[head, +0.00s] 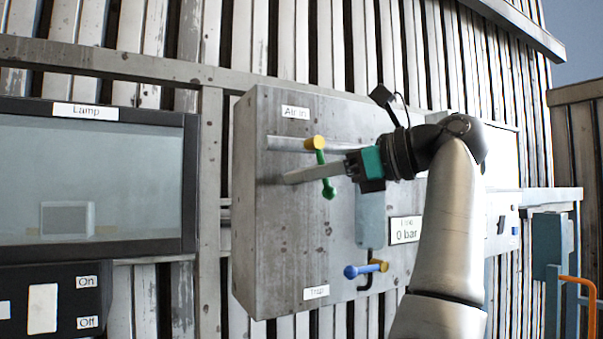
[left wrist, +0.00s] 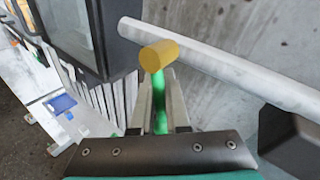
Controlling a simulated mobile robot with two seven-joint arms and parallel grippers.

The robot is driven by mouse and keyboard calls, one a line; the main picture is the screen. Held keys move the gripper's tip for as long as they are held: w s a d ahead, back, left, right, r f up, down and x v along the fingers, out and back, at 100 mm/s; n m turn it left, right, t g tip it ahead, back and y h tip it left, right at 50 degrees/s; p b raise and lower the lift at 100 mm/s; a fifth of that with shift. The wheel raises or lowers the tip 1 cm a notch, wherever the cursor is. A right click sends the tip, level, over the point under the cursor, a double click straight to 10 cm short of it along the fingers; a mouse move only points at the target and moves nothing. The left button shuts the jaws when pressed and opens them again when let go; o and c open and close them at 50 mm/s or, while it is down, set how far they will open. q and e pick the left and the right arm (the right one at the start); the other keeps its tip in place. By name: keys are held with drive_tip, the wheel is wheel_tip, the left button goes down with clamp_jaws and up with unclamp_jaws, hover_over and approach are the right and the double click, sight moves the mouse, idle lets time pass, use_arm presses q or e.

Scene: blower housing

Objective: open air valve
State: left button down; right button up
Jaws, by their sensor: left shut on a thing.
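The air valve sits on the pipe (head: 290,144) under the "Air in" label (head: 295,112). It has a yellow hub (head: 315,142) and a green handle (head: 328,190) that points down, crosswise to the pipe. My left gripper (head: 291,177) is shut on the green handle, with its fingers on either side. In the left wrist view, the green handle (left wrist: 158,115) runs between the fingers of the gripper (left wrist: 158,78), and the yellow hub (left wrist: 158,55) lies just beyond the tips. My right gripper is not in view.
The valves are on a grey metal box (head: 275,230). A lower valve has a blue handle (head: 352,271) pointing left. A display (head: 405,231) reads 0 bar. A lamp window (head: 90,180) and an On/Off panel (head: 60,305) are at left. An orange rail (head: 580,282) is at right.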

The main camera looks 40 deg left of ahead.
use_arm(q)
drive_tip(key=shift+w+d+n+t+h, duration=0.25)
drive_tip(key=shift+w+n+t+h, duration=0.5)
drive_tip(key=shift+n, duration=0.45)
drive_tip(key=c, duration=1.2)
unclamp_jaws()
drive_tip(key=shift+a, duration=0.1)
drive_tip(key=shift+s, duration=0.1)
